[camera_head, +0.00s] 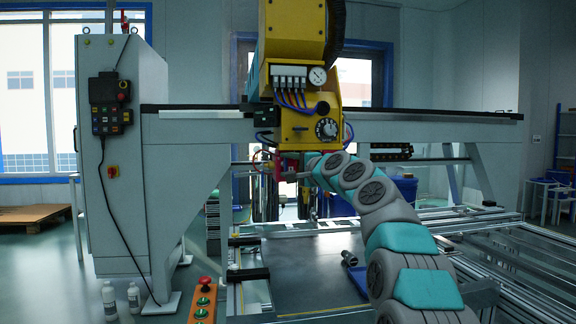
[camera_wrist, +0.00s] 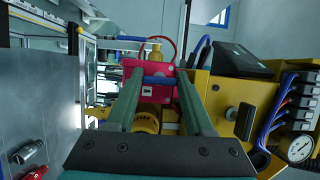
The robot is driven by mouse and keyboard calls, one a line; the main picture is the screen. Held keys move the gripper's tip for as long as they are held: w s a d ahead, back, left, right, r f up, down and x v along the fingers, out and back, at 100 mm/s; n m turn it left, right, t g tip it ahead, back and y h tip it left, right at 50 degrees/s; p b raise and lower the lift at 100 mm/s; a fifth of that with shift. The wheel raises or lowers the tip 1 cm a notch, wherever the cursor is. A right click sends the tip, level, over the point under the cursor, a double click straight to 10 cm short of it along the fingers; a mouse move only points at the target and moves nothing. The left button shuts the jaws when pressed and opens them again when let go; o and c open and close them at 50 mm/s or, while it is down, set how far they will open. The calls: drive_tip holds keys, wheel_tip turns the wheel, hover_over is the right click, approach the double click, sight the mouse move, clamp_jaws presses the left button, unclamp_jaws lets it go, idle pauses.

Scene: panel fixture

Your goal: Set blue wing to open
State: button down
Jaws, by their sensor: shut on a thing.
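The blue wing (camera_wrist: 161,81) shows in the wrist view as a short blue bar lying crosswise in front of a red block (camera_wrist: 150,66). My gripper (camera_wrist: 158,88) has its two green fingers on either side of the bar, shut on it. The fingers stay apart by about the bar's length. In the head view my gripper (camera_head: 291,176) reaches the red block (camera_head: 277,168) below the yellow machine head. The blue wing is too small to make out there, and its exact turn is hard to judge.
The yellow machine head (camera_head: 310,128) with a dial, gauge and blue hoses hangs close above my gripper. It stands close on the right in the wrist view (camera_wrist: 232,97). A grey cabinet (camera_head: 130,190) stands left. Metal rails (camera_head: 440,222) lie low on the right.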

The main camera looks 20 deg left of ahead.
drive_tip(key=shift+f, duration=0.1)
drive_tip(key=shift+c, duration=1.4)
unclamp_jaws()
